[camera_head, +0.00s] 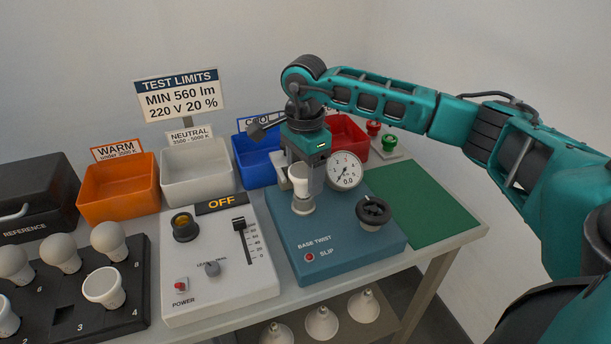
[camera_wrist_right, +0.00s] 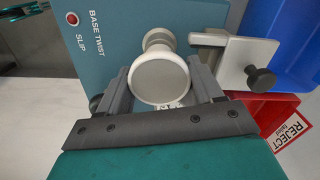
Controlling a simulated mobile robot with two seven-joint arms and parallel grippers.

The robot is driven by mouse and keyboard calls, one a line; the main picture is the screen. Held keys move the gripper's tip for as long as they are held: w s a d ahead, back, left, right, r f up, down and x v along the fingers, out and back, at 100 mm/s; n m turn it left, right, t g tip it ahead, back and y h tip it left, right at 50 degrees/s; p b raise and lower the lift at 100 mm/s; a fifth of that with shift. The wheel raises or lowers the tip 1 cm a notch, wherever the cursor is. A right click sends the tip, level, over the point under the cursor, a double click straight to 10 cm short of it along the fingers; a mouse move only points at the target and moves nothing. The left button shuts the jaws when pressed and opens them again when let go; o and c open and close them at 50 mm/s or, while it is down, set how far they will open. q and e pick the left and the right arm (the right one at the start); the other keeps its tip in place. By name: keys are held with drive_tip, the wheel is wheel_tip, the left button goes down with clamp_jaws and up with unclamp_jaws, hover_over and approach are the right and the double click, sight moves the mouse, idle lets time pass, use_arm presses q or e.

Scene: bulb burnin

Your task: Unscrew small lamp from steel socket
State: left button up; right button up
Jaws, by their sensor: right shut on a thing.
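The small white lamp (camera_head: 299,181) stands upright over the steel socket (camera_head: 303,207) on the blue base twist tester (camera_head: 345,245). In the right wrist view the lamp (camera_wrist_right: 158,80) shows its round pale face, with the socket (camera_wrist_right: 158,37) behind it. My right gripper (camera_head: 305,176) comes down from above, shut on the lamp with one finger on each side. The lamp's threaded base is hidden, so I cannot tell how far it is screwed in. My left gripper is not in view.
The tester carries a dial gauge (camera_head: 345,171) and a black knob (camera_head: 373,212). A grey lamp panel marked OFF (camera_head: 220,268) stands left, beside a black bulb rack (camera_head: 125,310). Orange (camera_head: 118,190), white (camera_head: 197,178), blue and red bins stand behind. A green mat (camera_head: 420,200) lies clear at right.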

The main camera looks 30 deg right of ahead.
drive_tip(key=n+b, duration=0.1)
drive_tip(key=n, duration=0.3)
drive_tip(key=shift+a, duration=0.1)
drive_tip(key=n, duration=0.4)
drive_tip(key=shift+w+b, duration=0.1)
drive_tip(key=shift+b, duration=0.3)
drive_tip(key=n+b, duration=0.1)
drive_tip(key=n, duration=0.4)
drive_tip(key=shift+c, duration=0.2)
drive_tip(key=n, duration=0.3)
drive_tip(key=shift+w+r, duration=0.1)
drive_tip(key=o, duration=0.9)
drive_tip(key=shift+a, duration=0.1)
drive_tip(key=shift+o, duration=0.2)
